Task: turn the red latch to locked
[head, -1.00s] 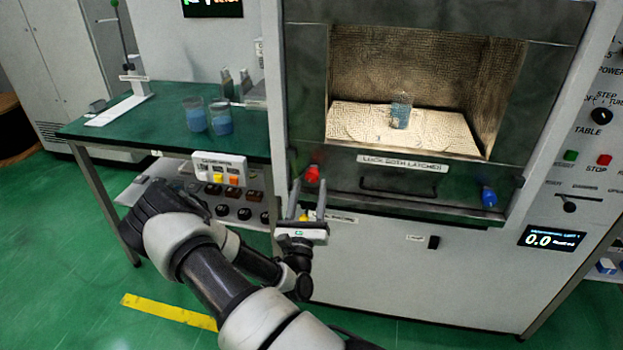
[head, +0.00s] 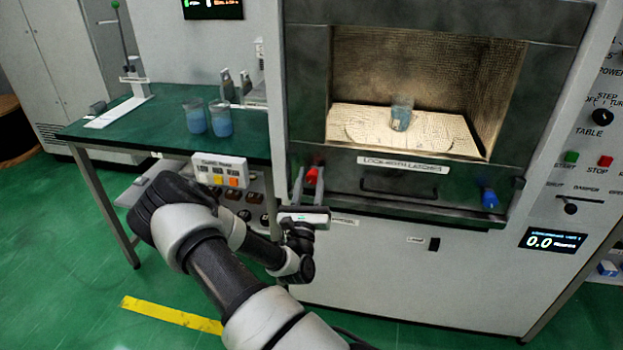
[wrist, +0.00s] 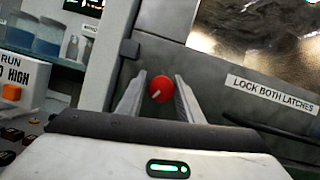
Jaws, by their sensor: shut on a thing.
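The red latch (head: 312,175) is a round knob at the lower left of the microwave door frame. In the wrist view the red latch (wrist: 160,89) sits between my finger ends, with a pale mark on its face slanting toward the lower left. My gripper (head: 309,172) reaches up to it from below and is shut on it; the fingers also show on its left and right in the wrist view (wrist: 161,79). The blue latch (head: 489,198) is at the lower right of the door, apart from my gripper.
The door (head: 430,168) has a dark handle (head: 398,190) and a label reading "LOCK BOTH LATCHES" (wrist: 272,94). A beaker (head: 401,114) with blue contents stands inside the chamber. A green-topped table (head: 165,135) with two beakers and a control box (head: 220,171) are at left.

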